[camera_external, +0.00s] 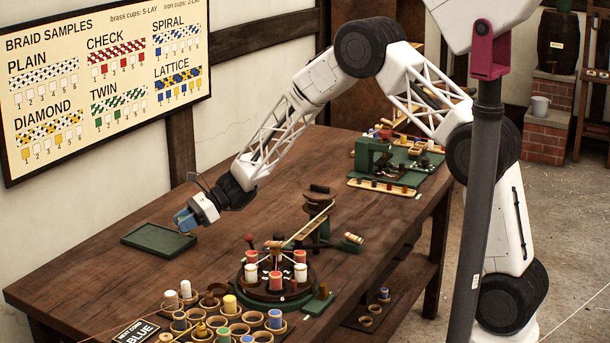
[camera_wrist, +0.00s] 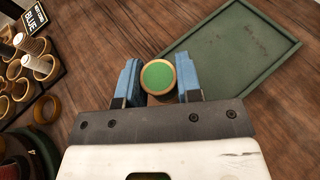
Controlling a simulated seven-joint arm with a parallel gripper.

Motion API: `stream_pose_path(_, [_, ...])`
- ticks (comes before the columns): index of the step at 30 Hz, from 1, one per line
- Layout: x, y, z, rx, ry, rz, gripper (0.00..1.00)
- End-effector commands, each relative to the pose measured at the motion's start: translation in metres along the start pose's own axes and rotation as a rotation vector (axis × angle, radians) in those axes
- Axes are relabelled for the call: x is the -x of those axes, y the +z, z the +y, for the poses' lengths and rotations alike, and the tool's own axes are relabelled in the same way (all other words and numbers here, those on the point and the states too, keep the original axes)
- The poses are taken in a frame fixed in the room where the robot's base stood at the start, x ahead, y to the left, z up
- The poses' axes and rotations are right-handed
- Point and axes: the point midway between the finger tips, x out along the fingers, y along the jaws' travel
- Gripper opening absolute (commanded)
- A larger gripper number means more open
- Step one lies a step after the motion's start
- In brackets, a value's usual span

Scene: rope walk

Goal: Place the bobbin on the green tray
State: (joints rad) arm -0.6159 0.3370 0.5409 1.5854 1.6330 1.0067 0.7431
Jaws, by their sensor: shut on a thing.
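My gripper (camera_external: 184,221) has blue fingers and hangs above the table beside the green tray. In the wrist view my gripper (camera_wrist: 160,80) is shut on the bobbin (camera_wrist: 158,75), seen end-on as a green disc with a tan rim. I cannot make out the bobbin in the external view. The flat green tray (camera_external: 135,241) lies at the table's far left, with nothing on it. In the wrist view the tray (camera_wrist: 265,84) is at the upper right, its near corner just right of the bobbin and partly hidden by a finger.
A rack of round cups (camera_external: 250,318) with several bobbins stands at the front, beside a sign (camera_external: 137,331) reading BLUE. A round braiding stand (camera_external: 277,280) is mid-table, and a green machine (camera_external: 385,160) is farther back.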

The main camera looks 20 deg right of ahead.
Motion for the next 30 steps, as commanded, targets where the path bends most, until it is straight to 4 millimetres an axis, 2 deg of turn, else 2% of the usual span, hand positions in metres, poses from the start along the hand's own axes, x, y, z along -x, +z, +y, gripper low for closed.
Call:
stream_pose_path(18, [-0.045,0.01,-0.07,0.0,0.0,0.0,0.1])
stream_pose_path(24, [-0.056,0.012,-0.087,0.0,0.0,-0.001,0.1])
stream_pose_path(30, [-0.059,0.013,-0.092,-0.001,0.0,-0.001,0.1])
